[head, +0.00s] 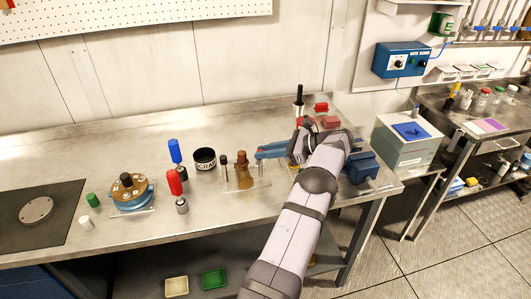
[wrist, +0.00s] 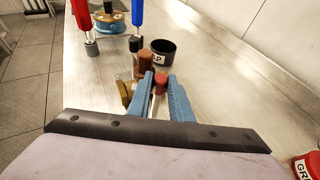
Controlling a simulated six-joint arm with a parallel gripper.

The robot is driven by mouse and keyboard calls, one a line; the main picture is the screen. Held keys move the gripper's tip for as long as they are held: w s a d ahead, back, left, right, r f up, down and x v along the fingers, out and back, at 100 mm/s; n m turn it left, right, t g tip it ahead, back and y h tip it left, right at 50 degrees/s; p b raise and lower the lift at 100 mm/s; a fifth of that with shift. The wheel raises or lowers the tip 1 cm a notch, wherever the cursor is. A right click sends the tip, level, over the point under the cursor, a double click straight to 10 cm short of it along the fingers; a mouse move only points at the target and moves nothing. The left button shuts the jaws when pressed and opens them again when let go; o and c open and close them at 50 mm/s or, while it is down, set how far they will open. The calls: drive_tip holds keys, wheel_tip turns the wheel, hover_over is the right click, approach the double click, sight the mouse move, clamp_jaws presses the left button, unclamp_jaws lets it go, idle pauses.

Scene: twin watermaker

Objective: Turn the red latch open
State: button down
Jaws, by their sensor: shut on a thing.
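My gripper (head: 258,154) reaches left over the bench, its blue fingers low beside a clear stand (head: 262,182) that carries brown and brass-coloured fittings (head: 243,170). In the wrist view my gripper (wrist: 160,88) has its two blue fingers close around a small red part (wrist: 160,79), which looks like the red latch. The fingers hide much of it, and its turned angle cannot be told. A brown round cap (wrist: 147,64) stands just beyond the fingertips, and a brass-coloured piece (wrist: 123,92) lies to their left. In the head view the red part is hidden.
A black labelled cup (head: 204,159), a blue-handled tool (head: 175,151) and a red-handled tool (head: 175,183) stand left of the stand. A blue-and-brown round housing (head: 131,192) is farther left. A blue vise (head: 362,167) and red blocks (head: 331,122) are near my arm. The bench front is clear.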

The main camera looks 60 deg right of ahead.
drive_tip(key=shift+r, duration=0.15)
drive_tip(key=c, duration=1.6)
unclamp_jaws()
drive_tip(key=shift+s, duration=0.1)
drive_tip(key=shift+b+v, duration=0.55)
drive_tip(key=shift+v, duration=3)
drive_tip(key=shift+c, duration=0.3)
